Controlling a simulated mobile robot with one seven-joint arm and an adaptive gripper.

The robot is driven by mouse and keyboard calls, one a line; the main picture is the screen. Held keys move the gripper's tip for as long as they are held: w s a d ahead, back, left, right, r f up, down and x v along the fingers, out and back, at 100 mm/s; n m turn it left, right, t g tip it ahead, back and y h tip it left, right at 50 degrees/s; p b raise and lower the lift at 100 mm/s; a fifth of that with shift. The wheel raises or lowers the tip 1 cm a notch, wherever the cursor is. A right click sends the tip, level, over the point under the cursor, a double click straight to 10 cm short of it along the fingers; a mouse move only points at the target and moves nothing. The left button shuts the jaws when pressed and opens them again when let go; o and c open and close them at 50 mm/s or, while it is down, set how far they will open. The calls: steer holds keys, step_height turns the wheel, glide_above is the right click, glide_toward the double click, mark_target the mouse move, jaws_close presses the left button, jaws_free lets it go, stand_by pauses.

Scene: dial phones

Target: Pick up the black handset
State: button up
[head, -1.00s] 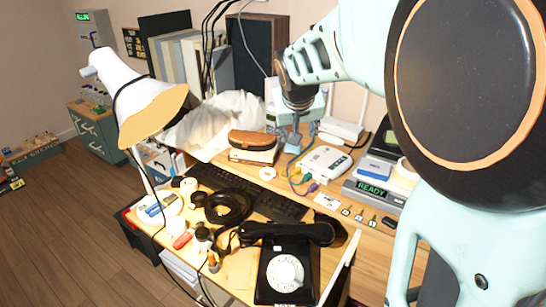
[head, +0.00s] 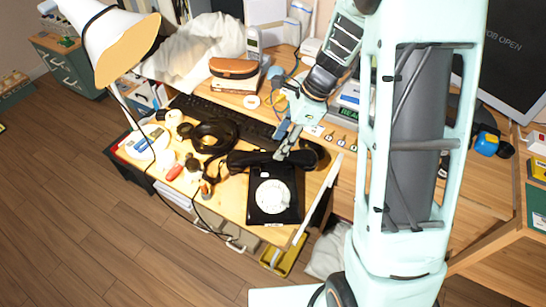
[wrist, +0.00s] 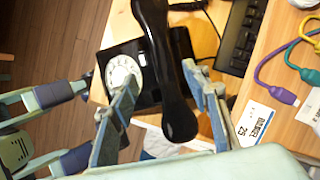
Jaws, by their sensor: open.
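The black handset (head: 255,160) lies across the top of the black dial phone (head: 284,213) on the desk, its right end hidden in part by my gripper. The phone's white dial (head: 272,197) faces up. My gripper (head: 282,146) is open and points down at the handset, right of its middle. In the wrist view, the handset (wrist: 161,60) runs between the two fingers of my gripper (wrist: 160,78), with the right finger close beside it. I cannot tell whether either finger touches it. The white dial (wrist: 122,73) shows beyond the left finger.
A black keyboard (head: 225,118) lies behind the phone. A coiled black cable (head: 213,136), small jars and a red item crowd the left. A white lamp (head: 115,40) overhangs the left side. A card (wrist: 254,122) and coloured cable plugs (wrist: 283,94) lie right of the gripper.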

mark_target(271, 154)
steer(key=x, duration=0.5)
steer(key=b+x, duration=0.1)
steer(key=x, duration=0.1)
steer(key=shift+w+a+f, duration=0.15)
steer(key=shift+w+f, duration=0.15)
steer(key=shift+f, duration=0.1)
jaws_close()
